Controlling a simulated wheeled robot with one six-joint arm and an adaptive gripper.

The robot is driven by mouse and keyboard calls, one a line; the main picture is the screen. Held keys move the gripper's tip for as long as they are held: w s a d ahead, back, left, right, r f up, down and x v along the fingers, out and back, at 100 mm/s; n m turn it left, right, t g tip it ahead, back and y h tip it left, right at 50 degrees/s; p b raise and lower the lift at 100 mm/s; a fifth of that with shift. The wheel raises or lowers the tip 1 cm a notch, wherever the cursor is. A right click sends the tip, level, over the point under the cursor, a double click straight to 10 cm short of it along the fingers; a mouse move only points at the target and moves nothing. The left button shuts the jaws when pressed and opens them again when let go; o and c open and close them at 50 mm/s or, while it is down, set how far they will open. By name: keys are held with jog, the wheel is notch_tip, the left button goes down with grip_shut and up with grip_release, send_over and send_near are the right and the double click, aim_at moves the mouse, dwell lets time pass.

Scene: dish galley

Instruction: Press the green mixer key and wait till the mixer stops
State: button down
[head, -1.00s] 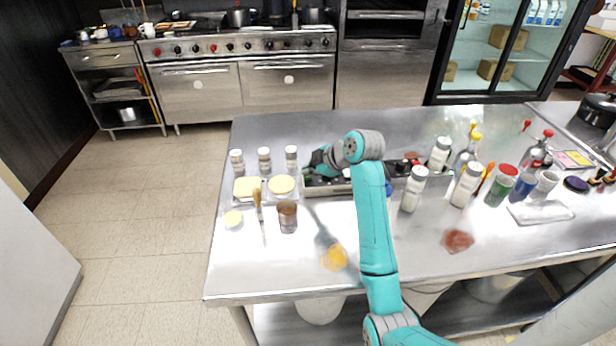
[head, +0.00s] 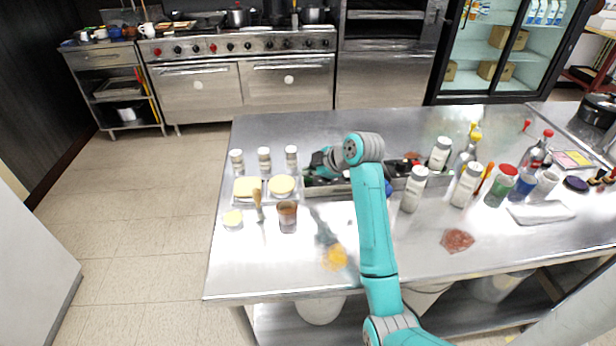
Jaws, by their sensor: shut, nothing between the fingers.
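My arm reaches over the steel counter (head: 290,264), bent at its teal and grey elbow. My gripper (head: 312,174) is small and partly covered by my wrist. It is shut and empty, low over the left end of a dark, long tray (head: 338,187) of small items. I cannot make out a mixer or a green key; they may be hidden behind my gripper and arm, or too small to tell.
Several white-capped shakers (head: 264,160) stand left of my gripper, near a tray of cheese slices and a brown cup (head: 287,216). Shakers and bottles (head: 467,186) crowd the right side. A spatula (head: 331,245) and a red patty (head: 457,240) lie in front.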

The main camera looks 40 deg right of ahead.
jog(key=shift+f, duration=0.2)
jog(key=shift+r, duration=0.1)
dwell(0.4)
jog(key=shift+r, duration=0.8)
jog(key=shift+r, duration=0.1)
jog(key=shift+r, duration=2.4)
